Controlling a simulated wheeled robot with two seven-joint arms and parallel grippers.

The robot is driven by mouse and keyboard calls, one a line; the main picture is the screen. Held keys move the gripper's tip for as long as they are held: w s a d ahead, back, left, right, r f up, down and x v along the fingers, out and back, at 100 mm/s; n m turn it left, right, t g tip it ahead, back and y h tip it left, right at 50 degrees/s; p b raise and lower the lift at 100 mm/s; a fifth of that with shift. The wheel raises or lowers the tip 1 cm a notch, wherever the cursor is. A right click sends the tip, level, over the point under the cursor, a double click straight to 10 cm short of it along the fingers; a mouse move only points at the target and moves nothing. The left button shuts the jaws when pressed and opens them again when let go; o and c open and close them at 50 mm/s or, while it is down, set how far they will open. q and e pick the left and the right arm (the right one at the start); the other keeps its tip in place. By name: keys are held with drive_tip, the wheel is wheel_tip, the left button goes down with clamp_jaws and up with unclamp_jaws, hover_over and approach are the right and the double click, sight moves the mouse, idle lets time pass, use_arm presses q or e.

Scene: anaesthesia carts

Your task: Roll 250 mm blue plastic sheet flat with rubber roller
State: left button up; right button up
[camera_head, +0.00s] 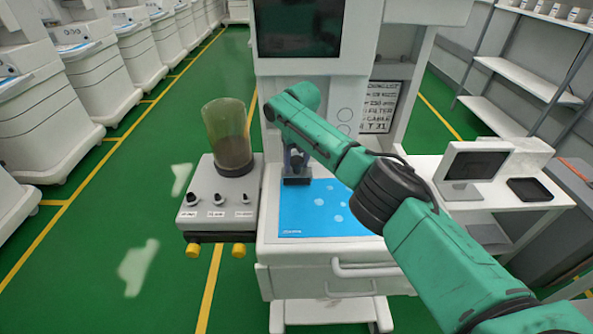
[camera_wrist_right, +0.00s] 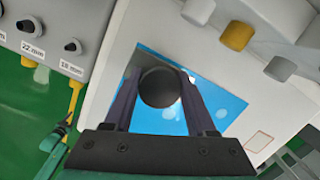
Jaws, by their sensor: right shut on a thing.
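The blue plastic sheet (camera_head: 315,218) lies on the top of the white cart, with several pale round spots on its right half. It also shows in the wrist view (camera_wrist_right: 222,105), partly hidden by my gripper. My right gripper (camera_head: 297,160) points down over the sheet's far left part. In the wrist view its two fingers (camera_wrist_right: 160,86) are shut on a dark round-ended thing, which looks like the rubber roller (camera_wrist_right: 159,88). In the head view the dark roller (camera_head: 297,181) is low at the sheet; whether it touches cannot be told. My left gripper is not in view.
A grey unit with knobs (camera_head: 219,218) and a clear cylinder (camera_head: 228,138) stands left of the sheet. A dark screen (camera_head: 298,28) rises behind. A small monitor (camera_head: 474,166) and black tray (camera_head: 529,190) are on the right shelf. The cart's front handle (camera_head: 365,271) sticks out.

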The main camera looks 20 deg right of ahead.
wheel_tip(320, 180, up, 6)
drive_tip(key=p, duration=0.5)
drive_tip(key=shift+f, duration=0.4)
